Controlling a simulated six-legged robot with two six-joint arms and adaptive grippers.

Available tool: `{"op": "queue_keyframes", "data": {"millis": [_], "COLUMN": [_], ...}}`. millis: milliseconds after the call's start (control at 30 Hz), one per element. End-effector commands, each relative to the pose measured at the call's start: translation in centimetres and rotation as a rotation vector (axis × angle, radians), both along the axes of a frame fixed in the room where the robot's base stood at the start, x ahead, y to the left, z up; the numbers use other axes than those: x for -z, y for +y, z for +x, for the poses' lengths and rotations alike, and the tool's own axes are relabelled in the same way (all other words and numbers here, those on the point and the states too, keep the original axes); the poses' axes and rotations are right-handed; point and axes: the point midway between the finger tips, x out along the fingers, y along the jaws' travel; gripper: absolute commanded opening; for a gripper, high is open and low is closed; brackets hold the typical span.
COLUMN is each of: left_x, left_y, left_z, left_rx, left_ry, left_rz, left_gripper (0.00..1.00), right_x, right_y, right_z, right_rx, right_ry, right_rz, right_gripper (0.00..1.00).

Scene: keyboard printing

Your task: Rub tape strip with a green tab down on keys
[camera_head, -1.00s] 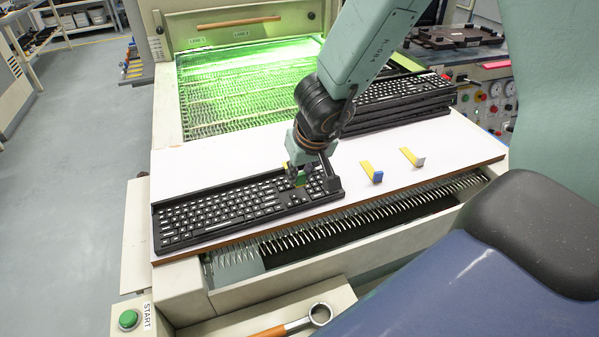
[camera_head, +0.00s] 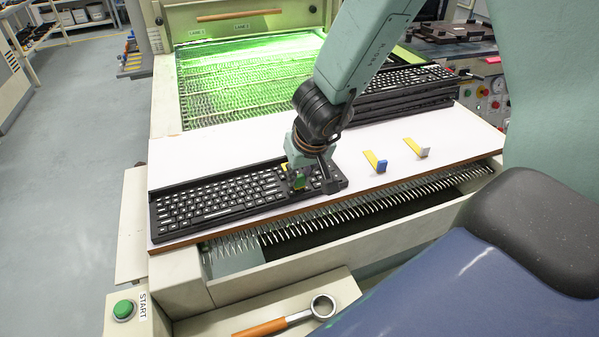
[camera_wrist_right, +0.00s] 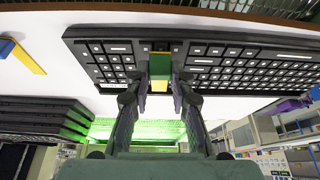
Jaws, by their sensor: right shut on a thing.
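The black keyboard (camera_head: 215,202) with white-marked keys lies in a dark frame on the white tabletop. My right gripper (camera_head: 299,182) is over the keyboard's right part, pointing down. It is shut on the green tab (camera_wrist_right: 160,66) of a tape strip, whose yellow part (camera_wrist_right: 178,97) shows between the fingers in the right wrist view. The tab is down at the keys; I cannot tell whether the strip touches them. The fingers hide part of the strip and the keys under it. My left gripper is not in view.
Two yellow strips, one with a blue tab (camera_head: 381,167) and one with a grey-white tab (camera_head: 423,152), lie right of the keyboard. A stack of keyboards (camera_head: 405,95) stands behind. A green-lit mesh conveyor (camera_head: 245,85) lies beyond. An orange-handled ring tool (camera_head: 262,328) lies in front.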

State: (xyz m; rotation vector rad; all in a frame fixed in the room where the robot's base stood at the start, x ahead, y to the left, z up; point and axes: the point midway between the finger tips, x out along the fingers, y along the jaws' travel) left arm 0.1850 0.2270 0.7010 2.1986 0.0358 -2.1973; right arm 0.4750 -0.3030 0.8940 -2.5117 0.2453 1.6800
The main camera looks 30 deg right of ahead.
Motion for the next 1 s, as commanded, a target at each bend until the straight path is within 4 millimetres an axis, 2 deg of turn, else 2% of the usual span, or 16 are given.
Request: {"op": "queue_keyframes", "data": {"millis": [1000], "left_x": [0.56], "left_y": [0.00], "left_z": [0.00], "left_rx": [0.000], "left_ry": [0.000], "left_rz": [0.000], "left_gripper": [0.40], "right_x": [0.85], "right_y": [-0.01], "right_z": [-0.01], "right_rx": [0.000], "right_ry": [0.000], "right_rz": [0.000], "right_gripper": [0.00]}}
